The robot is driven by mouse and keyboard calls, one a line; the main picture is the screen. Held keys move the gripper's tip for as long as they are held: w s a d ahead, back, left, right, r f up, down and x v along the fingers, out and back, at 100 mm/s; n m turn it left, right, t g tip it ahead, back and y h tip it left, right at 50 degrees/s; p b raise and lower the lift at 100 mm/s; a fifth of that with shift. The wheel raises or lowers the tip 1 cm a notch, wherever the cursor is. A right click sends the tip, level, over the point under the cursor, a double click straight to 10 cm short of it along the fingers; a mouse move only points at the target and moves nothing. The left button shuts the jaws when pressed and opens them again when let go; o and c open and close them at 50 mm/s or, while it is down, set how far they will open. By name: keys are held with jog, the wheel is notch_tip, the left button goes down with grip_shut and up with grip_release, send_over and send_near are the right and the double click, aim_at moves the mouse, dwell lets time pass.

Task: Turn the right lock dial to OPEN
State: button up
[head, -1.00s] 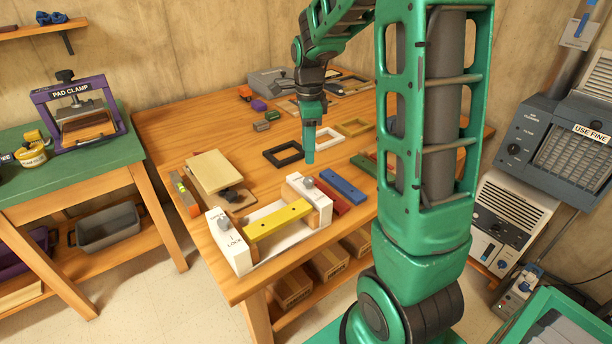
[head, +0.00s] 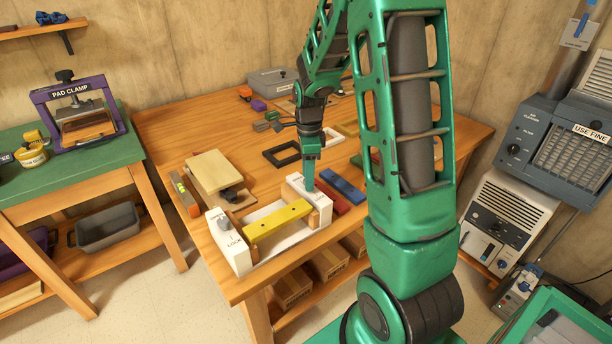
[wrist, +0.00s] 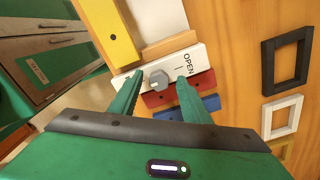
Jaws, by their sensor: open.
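A white fixture (head: 240,259) holds a yellow bar (head: 277,222) near the front of the workbench. Its left dial (head: 223,224) is grey and sits by a LOCK label. The right dial (wrist: 159,79) is a grey faceted knob on the white right block (wrist: 205,62), with OPEN printed to its right in the wrist view. Which mark the knob points to is hard to tell. My gripper (head: 309,187) is at the right block and hides its dial in the head view. In the wrist view its green fingers are apart, one either side of the knob; contact is unclear.
A red bar (wrist: 178,90) and a blue bar (wrist: 187,108) lie close beside the right block. Black (head: 281,153) and white (head: 327,137) frames lie farther back. Several boxes (head: 293,287) sit on the shelf below.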

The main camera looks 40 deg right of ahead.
jog(key=c, duration=1)
jog(key=shift+c, duration=0.2)
